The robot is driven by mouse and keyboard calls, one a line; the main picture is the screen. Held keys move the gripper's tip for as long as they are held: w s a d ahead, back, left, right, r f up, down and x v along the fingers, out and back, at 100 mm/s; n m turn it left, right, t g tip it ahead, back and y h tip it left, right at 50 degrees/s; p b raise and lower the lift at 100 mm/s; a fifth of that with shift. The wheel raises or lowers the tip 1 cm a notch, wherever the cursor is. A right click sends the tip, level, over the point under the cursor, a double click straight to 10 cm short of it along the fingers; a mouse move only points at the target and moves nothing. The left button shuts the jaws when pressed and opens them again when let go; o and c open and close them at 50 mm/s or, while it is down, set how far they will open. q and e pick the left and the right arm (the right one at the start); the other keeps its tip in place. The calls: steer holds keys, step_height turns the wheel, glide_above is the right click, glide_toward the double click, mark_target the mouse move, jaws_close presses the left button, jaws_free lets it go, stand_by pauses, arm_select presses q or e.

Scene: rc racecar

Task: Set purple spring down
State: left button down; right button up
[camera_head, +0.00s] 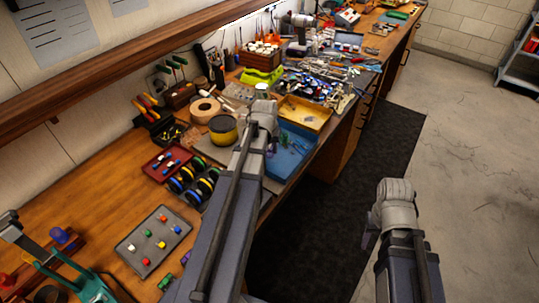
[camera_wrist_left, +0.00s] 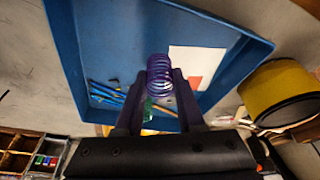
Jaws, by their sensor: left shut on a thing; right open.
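The purple spring (camera_wrist_left: 160,80) is held between the two dark fingers of my left gripper (camera_wrist_left: 158,78) in the left wrist view. The gripper is shut on it, and the spring shows above the blue tray (camera_wrist_left: 110,60). In the head view the blue tray (camera_head: 288,152) lies at the bench's front edge, and my left wrist hangs over its left part. A bit of purple shows there, with most of the gripper hidden by my arm. My right gripper (camera_head: 371,238) is open over the floor side, its fingers mostly hidden behind my arm.
The blue tray holds blue pieces (camera_wrist_left: 105,92), a white card (camera_wrist_left: 195,65) and a small green item (camera_wrist_left: 149,110). A yellow and black spool (camera_head: 225,130) stands left of it. A yellow tray (camera_head: 305,113) adjoins it behind. Tools and parts crowd the bench further back.

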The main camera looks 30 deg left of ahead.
arm_select(q)
steer(key=shift+f, duration=0.7)
arm_select(e)
steer(key=shift+f, duration=0.7)
arm_select(q)
steer(key=shift+f+b, duration=0.25)
steer(key=shift+b, duration=0.15)
steer(key=c, duration=0.5)
jaws_free()
steer(key=shift+r, duration=0.1)
arm_select(e)
steer(key=shift+f, duration=0.1)
arm_select(q)
steer(key=p+v, duration=1.2)
steer(key=shift+r, duration=0.15)
arm_select(e)
step_height(320, 180, up, 12)
steer(key=shift+f, duration=0.15)
